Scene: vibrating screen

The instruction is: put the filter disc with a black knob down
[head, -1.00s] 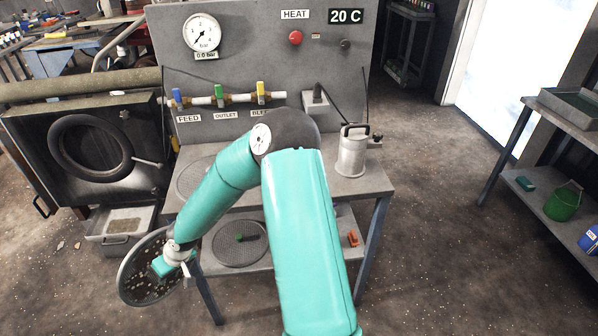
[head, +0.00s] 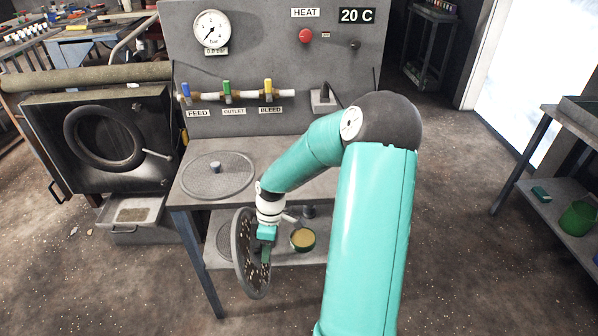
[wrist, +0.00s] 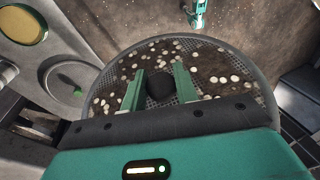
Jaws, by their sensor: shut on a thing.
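The filter disc with a black knob (head: 245,262) is a round mesh disc with brown dirt and pale bits on its face. My gripper (head: 266,252) is shut on its knob and holds it steeply tilted, nearly edge-on, in front of the table. In the wrist view the disc (wrist: 215,62) lies beyond the two green fingers, with the black knob between my gripper's fingertips (wrist: 160,84). A second disc (head: 217,182) with a grey knob lies flat on the table top (head: 300,180). A third, green-knobbed disc (wrist: 60,88) shows in the wrist view.
A round container with yellowish contents (head: 303,239) stands on the lower shelf (head: 285,258). The panel with valves and gauge (head: 211,29) rises behind the table. My arm hides the table's right part.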

